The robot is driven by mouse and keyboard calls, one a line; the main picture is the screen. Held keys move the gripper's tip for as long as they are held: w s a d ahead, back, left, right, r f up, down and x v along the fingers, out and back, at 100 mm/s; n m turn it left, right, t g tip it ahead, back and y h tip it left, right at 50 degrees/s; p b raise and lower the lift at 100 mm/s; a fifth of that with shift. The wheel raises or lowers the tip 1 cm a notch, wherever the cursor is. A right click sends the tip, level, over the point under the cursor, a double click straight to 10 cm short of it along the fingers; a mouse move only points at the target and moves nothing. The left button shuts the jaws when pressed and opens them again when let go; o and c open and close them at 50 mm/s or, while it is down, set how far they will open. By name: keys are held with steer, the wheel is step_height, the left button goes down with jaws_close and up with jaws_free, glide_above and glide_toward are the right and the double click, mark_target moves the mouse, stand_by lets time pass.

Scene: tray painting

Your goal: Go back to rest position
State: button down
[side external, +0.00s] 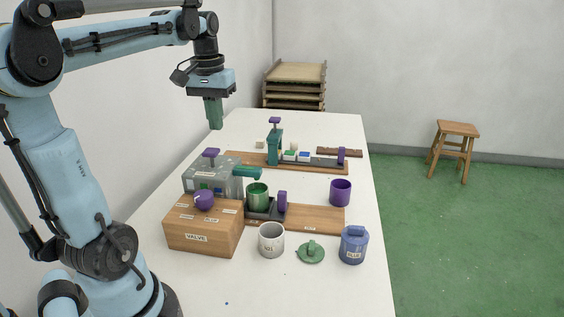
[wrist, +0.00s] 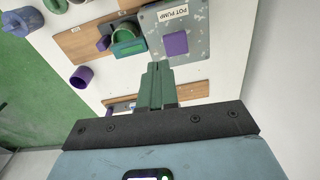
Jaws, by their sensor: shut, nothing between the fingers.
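My gripper (side external: 214,113) hangs above the left edge of the white table, pointing down, with its green fingers shut and empty. In the wrist view the shut fingers (wrist: 157,85) show in the middle, over the table and its boards. Nothing touches the fingers. The arm reaches in from the left, raised clear of everything on the table.
Below stand a grey pot pump box (side external: 200,178), a wooden valve box (side external: 203,238), a green pot (side external: 257,197), a purple cup (side external: 340,192), a white cup (side external: 271,240), a green lid (side external: 311,252) and a blue jar (side external: 354,245). A rack (side external: 295,85) stands behind.

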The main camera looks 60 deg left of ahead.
steer(key=d+f+m+t, duration=0.3)
steer(key=d+f+m, duration=0.1)
steer(key=d, duration=0.6)
steer(key=w+d+f+m+t, duration=0.1)
steer(key=d+f+m+t, duration=0.2)
steer(key=d+f, duration=0.3)
steer(key=d+m, duration=0.1)
steer(key=d, duration=0.4)
steer(key=shift+w+d+t, duration=0.15)
steer(key=shift+d+t, duration=0.1)
steer(key=shift+t, duration=0.15)
